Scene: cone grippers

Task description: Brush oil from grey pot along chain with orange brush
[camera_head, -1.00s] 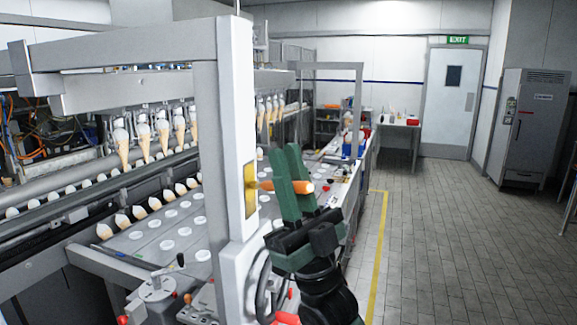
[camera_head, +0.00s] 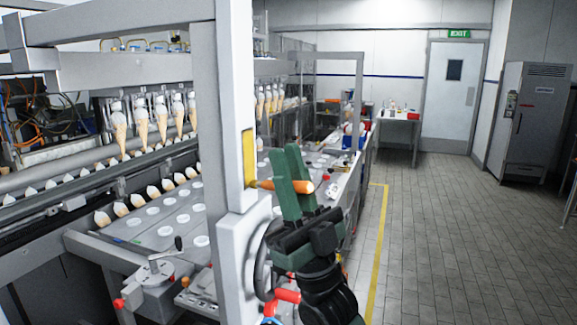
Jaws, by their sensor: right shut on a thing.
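My right gripper (camera_head: 285,152) has green fingers and is shut on the orange brush (camera_head: 304,187), held roughly level. The brush's thin front end points left to the lower end of a yellow strip (camera_head: 249,158) in the white upright post; I cannot tell whether it touches. I cannot make out a chain for sure; it may lie in that strip's opening. I cannot identify the grey pot in this view. My left gripper is not in view.
The cone machine's grey deck (camera_head: 150,232) fills the left, with rows of cones (camera_head: 119,132) above. A black handwheel (camera_head: 262,262) and red handle (camera_head: 287,296) sit close below my right gripper. Open tiled floor (camera_head: 450,240) lies to the right, past a yellow line.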

